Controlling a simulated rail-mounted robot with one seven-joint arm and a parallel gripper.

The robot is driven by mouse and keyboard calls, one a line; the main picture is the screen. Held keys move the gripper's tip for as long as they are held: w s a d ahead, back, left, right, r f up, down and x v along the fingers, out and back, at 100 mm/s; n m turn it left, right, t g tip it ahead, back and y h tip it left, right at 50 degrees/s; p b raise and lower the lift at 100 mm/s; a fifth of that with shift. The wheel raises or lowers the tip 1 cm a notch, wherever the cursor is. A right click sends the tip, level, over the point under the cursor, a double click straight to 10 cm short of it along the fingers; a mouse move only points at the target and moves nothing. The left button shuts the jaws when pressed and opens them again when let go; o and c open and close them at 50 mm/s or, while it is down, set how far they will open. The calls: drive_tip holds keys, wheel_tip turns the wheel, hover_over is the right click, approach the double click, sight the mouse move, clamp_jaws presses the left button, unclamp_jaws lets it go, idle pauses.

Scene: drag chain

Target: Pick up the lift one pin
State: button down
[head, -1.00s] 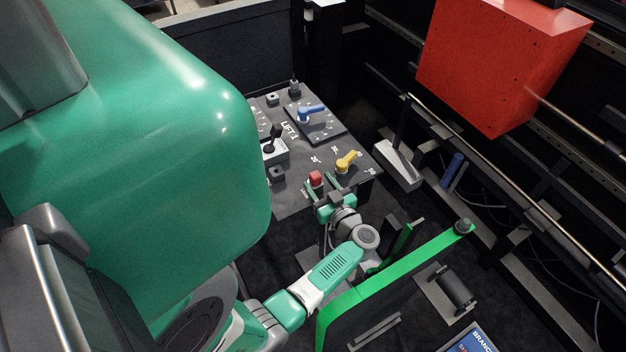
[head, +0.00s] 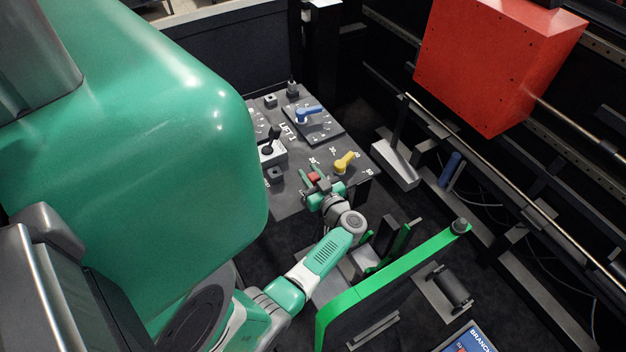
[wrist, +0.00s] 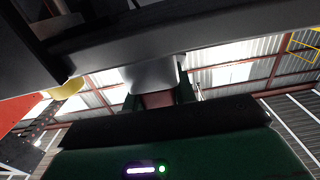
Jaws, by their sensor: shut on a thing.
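The lift one pin appears to be the small red piece (head: 314,177) at the near edge of the dark panel marked LIFT 1 (head: 286,130). My gripper (head: 313,173) is at that edge, with its green fingers on either side of the red piece, shut on it. In the wrist view, a reddish-brown part (wrist: 158,99) with a grey block above it sits between my fingers. My gripper partly hides the red piece, and I cannot tell whether it is still seated in the panel.
A yellow handle (head: 344,163) stands close to the right of my gripper. A blue handle (head: 308,114) and a black joystick (head: 272,137) are farther back on the panel. A green-edged frame (head: 395,275) stands right of my arm. A red box (head: 500,65) is at upper right.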

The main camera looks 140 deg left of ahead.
wheel_tip(320, 180, up, 4)
drive_tip(key=shift+w+r+p, duration=0.1)
drive_tip(key=shift+p, duration=0.75)
drive_tip(key=w+d+p, duration=0.1)
drive_tip(key=w+d, duration=0.7)
drive_tip(key=d, duration=0.5)
drive_tip(key=shift+d+r, duration=0.35)
drive_tip(key=shift+r, duration=0.05)
drive_tip(key=shift+w, duration=0.1)
